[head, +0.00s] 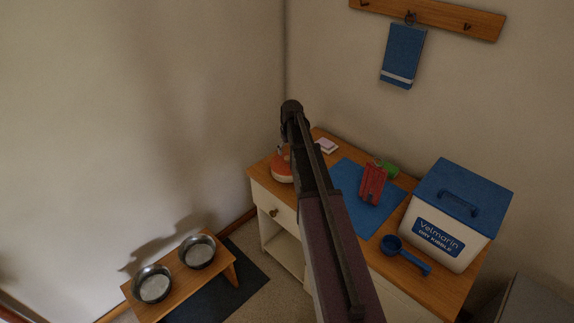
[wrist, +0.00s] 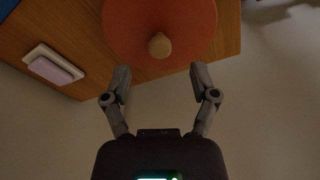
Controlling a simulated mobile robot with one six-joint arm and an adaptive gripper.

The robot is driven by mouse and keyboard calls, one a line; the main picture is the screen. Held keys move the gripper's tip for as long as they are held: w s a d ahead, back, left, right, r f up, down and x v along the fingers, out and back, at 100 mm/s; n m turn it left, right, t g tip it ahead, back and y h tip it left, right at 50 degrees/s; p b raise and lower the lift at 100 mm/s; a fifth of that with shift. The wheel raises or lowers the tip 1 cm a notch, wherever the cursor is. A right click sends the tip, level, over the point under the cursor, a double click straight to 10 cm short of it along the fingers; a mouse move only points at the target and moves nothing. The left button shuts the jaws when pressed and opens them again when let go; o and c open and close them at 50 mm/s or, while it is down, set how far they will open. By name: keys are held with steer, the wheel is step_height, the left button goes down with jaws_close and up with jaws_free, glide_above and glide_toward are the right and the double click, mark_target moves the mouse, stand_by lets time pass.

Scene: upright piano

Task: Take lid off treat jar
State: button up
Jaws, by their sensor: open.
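The treat jar's round orange lid (wrist: 125,30) with a pale tan knob (wrist: 159,45) fills the upper middle of the wrist view. In the head view the orange top of the jar (head: 281,173) shows at the cabinet's left back, partly behind my arm. My gripper (wrist: 161,72) is open and empty. Its two fingers are spread apart, with the knob centred just beyond the gap between their tips in the picture. I see no contact with the knob. In the head view my gripper is mostly hidden by my arm. The jar's body is hidden under the lid.
The wooden cabinet top (head: 437,290) also holds a pink block on a white dish (head: 326,146), a blue mat (head: 350,213), a red packet (head: 373,184), a blue scoop (head: 405,256) and a kibble bin (head: 446,212). A low bowl stand (head: 215,266) is at lower left.

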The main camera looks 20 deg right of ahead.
mark_target(288, 157)
steer(key=shift+w+f+b, duration=0.2)
steer(key=shift+f+b, duration=1.1)
steer(key=shift+w+f+b, duration=0.2)
steer(key=shift+f+b, duration=1.05)
steer(key=shift+f, duration=0.05)
jaws_close()
